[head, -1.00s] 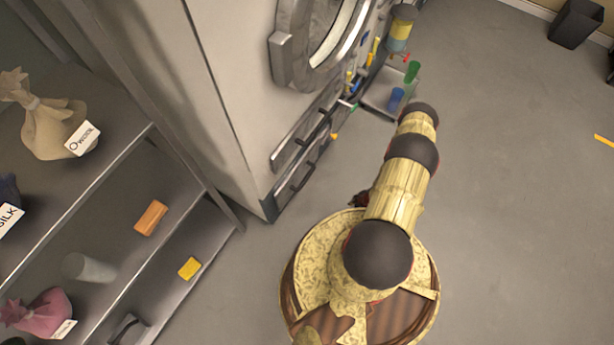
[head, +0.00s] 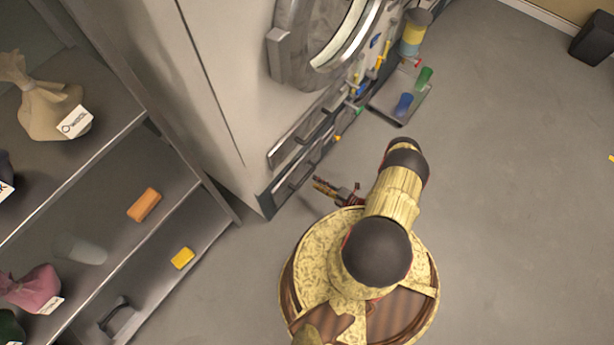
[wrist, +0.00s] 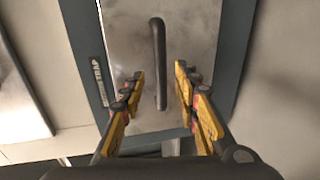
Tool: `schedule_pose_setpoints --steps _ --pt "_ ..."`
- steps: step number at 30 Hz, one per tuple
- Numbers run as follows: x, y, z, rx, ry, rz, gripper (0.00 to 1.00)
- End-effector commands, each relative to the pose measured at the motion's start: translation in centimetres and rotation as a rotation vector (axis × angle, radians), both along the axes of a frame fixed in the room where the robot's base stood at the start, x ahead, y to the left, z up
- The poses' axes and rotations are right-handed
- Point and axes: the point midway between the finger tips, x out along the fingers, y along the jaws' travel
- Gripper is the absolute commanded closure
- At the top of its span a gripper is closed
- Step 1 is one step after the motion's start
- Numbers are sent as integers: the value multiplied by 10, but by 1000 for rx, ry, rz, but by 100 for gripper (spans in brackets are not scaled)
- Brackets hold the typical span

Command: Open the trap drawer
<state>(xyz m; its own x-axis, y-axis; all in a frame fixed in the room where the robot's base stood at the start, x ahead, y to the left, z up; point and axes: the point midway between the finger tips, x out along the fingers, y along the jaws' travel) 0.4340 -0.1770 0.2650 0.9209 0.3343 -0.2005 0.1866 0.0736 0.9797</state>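The trap drawer (wrist: 185,35) fills the middle of the wrist view as a scuffed metal panel in a dark frame. A label ending in "TRAP" (wrist: 98,78) is on the frame. Its dark bar handle (wrist: 158,60) appears between the fingers of my gripper (wrist: 160,72), which is open. I cannot tell whether the fingers reach the handle's depth; no contact shows. In the head view my gripper (head: 326,188) is low, just right of the machine's lower front (head: 284,186). The drawer appears shut.
A round door (head: 335,35) is above the drawer on the machine. A tray (head: 385,117) with green and blue cups is on the floor beyond. Shelves (head: 150,255) with bags and blocks stand at left.

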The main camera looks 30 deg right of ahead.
Motion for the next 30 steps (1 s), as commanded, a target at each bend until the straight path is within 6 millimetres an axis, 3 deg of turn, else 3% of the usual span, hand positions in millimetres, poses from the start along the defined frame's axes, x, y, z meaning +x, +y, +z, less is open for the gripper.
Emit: schedule_pose_setpoints --steps 15,30 --pt "57 22 -15 2 3 1 69" --pt "65 24 -15 3 4 -1 72"
